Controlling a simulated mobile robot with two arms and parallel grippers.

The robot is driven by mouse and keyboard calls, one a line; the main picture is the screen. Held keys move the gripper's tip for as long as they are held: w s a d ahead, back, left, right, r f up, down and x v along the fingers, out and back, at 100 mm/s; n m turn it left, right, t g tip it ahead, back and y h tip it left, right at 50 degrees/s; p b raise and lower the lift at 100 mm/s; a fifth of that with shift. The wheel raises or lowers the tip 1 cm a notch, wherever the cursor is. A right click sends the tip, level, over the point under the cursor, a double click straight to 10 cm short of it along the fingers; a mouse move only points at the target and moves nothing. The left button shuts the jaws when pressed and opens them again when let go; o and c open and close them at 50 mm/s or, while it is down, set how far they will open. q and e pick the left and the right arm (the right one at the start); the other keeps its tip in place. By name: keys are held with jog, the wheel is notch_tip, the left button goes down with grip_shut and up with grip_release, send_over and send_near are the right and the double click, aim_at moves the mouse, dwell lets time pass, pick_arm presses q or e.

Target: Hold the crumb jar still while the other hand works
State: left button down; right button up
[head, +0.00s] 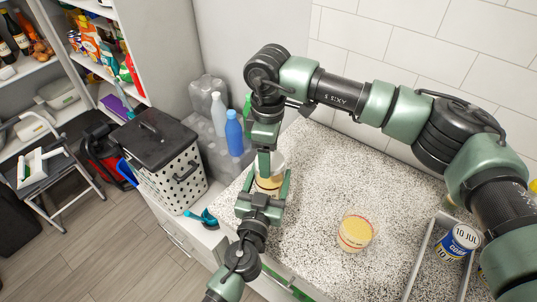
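A clear jar (268,184) with tan contents stands on the speckled counter near its left edge; I take it for the crumb jar. My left gripper (264,190) reaches it from the front, one finger on each side, and appears closed on it. My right gripper (264,163) points down from above at the jar's top. Its fingers are partly hidden, and I cannot tell whether they are open or touch the jar. A clear round container (356,232) with yellow contents and a red line stands apart to the right on the counter.
A blue-labelled can (458,241) stands in a metal-edged tray (420,257) at right. A black-lidded hamper (182,180) and a teal scoop (203,218) are at left.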

jog(key=o, duration=1.3)
jog(key=shift+r, duration=2.3)
jog(key=shift+c, duration=0.3)
